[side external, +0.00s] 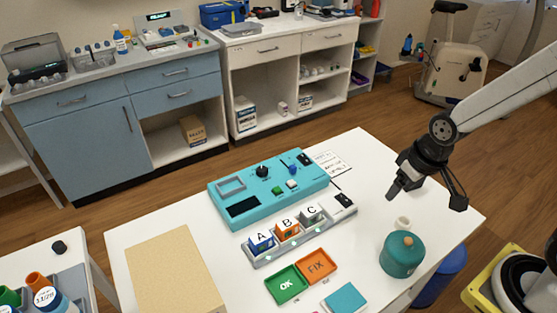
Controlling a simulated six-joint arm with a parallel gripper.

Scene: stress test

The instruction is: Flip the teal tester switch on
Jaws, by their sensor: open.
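The teal tester (222,198) lies on the white table, left of my gripper. Its top carries a grey-framed recess, a dark display, a black knob (262,171), a green button (277,190), a white button and a blue lever-like part (292,169). A small black rocker-like switch (305,158) sits at its far right corner. I cannot tell the position of the switch at this size. My gripper (424,197) is open and empty, above the table's right side, well apart from the tester.
A grey rack (263,262) with blocks A, B and C stands in front of the tester. Green OK (286,284) and orange FIX (316,266) trays lie nearer. A tan board (172,272) lies left.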

